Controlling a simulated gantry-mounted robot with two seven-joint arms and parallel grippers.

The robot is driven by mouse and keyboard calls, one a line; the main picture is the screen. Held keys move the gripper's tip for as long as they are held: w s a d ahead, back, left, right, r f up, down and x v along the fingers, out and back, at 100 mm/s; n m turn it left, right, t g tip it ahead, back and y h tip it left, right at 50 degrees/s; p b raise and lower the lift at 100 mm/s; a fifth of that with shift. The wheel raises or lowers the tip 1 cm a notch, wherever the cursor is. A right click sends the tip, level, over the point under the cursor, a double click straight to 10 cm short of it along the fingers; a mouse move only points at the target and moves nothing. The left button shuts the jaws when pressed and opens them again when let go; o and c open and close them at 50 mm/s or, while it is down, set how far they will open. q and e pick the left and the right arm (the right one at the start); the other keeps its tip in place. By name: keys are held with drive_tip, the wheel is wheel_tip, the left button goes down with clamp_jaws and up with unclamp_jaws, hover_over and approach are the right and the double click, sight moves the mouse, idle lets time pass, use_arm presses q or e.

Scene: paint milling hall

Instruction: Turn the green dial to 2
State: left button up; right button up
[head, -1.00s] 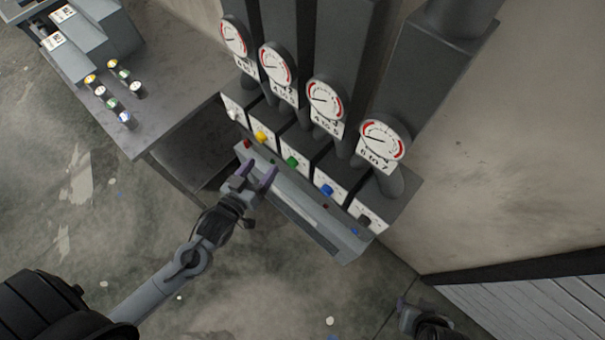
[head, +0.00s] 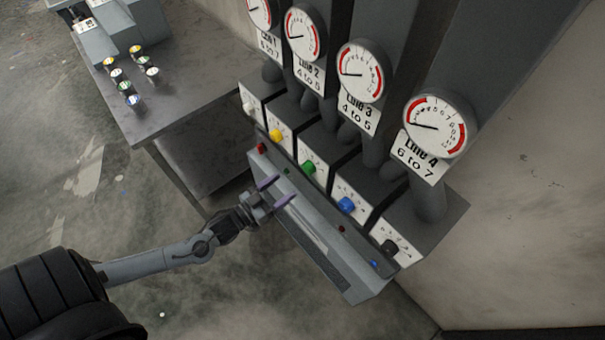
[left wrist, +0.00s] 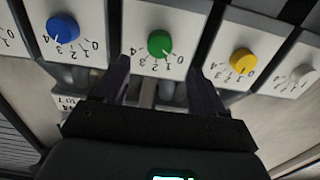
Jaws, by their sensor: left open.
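The green dial (head: 308,167) is on a white panel in the row of dials on the dark console. It also shows in the left wrist view (left wrist: 160,43), with the digits 0 to 4 around it. My left gripper (head: 276,191) is open and empty, in front of the console, a little short of the green dial. In the left wrist view its two fingers (left wrist: 162,82) stand apart, with the dial beyond and between them. My right gripper is not in view.
A yellow dial (head: 276,135) and a blue dial (head: 346,204) flank the green one, with a white dial (head: 249,107) and a black dial (head: 389,247) at the ends. A ledge (head: 318,235) with small coloured lamps runs below. Gauges (head: 361,72) stand above.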

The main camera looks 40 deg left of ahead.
sight(305, 171)
use_arm(q)
drive_tip(key=w, duration=0.3)
drive_tip(key=w+d, duration=0.1)
drive_tip(key=w, duration=0.4)
drive_tip(key=shift+w+d, duration=0.2)
drive_tip(key=shift+w, duration=0.1)
drive_tip(key=c, duration=1.1)
drive_tip(key=shift+o, duration=0.2)
